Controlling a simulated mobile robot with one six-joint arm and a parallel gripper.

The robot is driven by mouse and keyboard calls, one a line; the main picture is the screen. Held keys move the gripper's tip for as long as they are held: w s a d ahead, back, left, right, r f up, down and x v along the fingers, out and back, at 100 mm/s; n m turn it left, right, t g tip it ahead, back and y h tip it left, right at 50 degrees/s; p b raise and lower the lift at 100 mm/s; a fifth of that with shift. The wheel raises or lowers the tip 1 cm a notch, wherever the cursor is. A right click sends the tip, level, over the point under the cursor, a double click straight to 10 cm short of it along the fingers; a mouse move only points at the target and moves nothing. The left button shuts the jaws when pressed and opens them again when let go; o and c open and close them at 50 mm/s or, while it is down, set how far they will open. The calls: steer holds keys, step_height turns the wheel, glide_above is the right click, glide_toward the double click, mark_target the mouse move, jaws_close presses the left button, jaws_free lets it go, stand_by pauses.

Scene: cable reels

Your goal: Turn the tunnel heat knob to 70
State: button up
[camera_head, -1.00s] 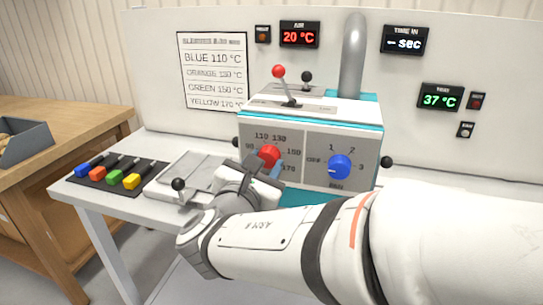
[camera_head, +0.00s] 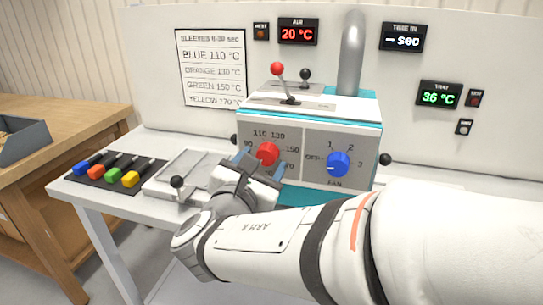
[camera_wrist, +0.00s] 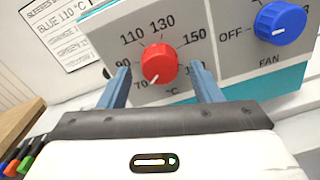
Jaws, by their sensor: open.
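The red tunnel heat knob (camera_head: 268,153) is on the front left of the grey control panel (camera_head: 314,150). In the wrist view the red knob (camera_wrist: 159,64) has its white mark at the lower left, pointing towards the 70 label (camera_wrist: 140,84). My gripper (camera_head: 262,161) is just in front of the knob, open. In the wrist view its blue-grey fingers (camera_wrist: 160,72) stand either side of the knob, with gaps to both sides. The 170 label is partly hidden by the right finger.
A blue fan knob (camera_head: 339,164) is right of the red knob, its mark towards OFF. Red and black levers stand on top of the machine. Four-colour sleeves lie on a dark mat (camera_head: 100,184) at left, near a metal tray (camera_head: 172,187). The air display (camera_head: 298,32) reads 20 °C.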

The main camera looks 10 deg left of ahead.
steer(key=s, duration=0.7)
steer(key=shift+a, duration=0.4)
